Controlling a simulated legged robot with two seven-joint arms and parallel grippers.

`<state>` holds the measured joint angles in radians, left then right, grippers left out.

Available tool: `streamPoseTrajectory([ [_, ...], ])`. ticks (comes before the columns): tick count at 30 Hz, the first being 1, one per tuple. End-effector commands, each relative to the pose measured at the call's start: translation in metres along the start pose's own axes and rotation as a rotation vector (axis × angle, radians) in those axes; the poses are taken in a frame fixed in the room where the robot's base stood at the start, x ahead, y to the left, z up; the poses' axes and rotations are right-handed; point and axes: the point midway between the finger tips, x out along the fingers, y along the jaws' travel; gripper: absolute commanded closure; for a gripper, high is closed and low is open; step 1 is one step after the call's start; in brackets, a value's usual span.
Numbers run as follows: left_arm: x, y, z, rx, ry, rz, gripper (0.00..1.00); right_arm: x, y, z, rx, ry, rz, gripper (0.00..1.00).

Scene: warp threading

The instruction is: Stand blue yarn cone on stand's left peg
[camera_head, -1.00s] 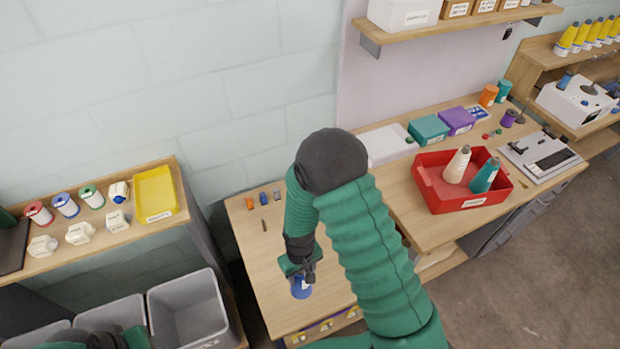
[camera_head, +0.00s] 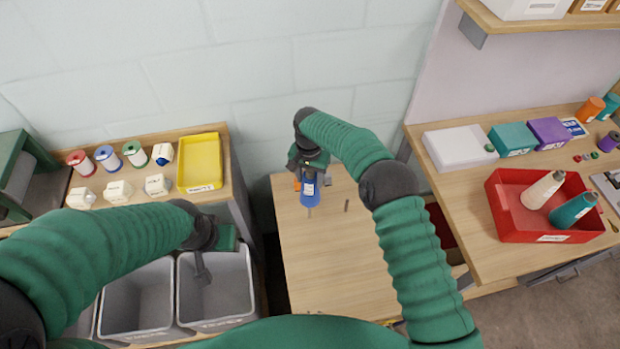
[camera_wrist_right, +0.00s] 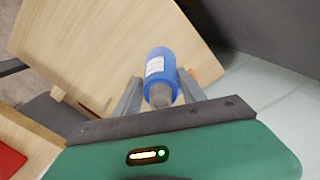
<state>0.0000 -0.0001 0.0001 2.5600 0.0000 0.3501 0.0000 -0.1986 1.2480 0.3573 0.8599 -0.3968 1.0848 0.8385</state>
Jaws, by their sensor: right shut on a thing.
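The blue yarn cone (camera_head: 310,190) has a white label and is held upright over the middle table. My right gripper (camera_head: 307,170) is shut on its top end. In the right wrist view the cone (camera_wrist_right: 160,66) sits between the two fingers of my gripper (camera_wrist_right: 160,95). A short thin grey-brown post (camera_head: 309,212) shows just below the cone, and a similar dark post (camera_head: 347,205) stands to its right. I cannot tell whether the cone touches the first post. No clear stand base shows. My left gripper (camera_head: 202,272) hangs over a grey bin, its jaws unclear.
An orange piece (camera_head: 297,184) is partly hidden behind the cone. The middle table (camera_head: 330,265) is mostly clear. At left are a yellow tray (camera_head: 201,163), thread spools and grey bins (camera_head: 228,315). At right a red tray (camera_head: 500,212) holds two cones.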

Motion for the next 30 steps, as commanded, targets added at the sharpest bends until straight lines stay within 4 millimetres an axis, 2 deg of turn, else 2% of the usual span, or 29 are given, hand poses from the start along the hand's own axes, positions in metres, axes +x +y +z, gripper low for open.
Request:
streamPoseTrajectory([
  [30, 0.068, 0.0, 0.016, 0.0, 0.0, 0.0, 0.55, 0.098, -0.001, 0.002, -0.002, 0.002, -0.003, 0.81],
])
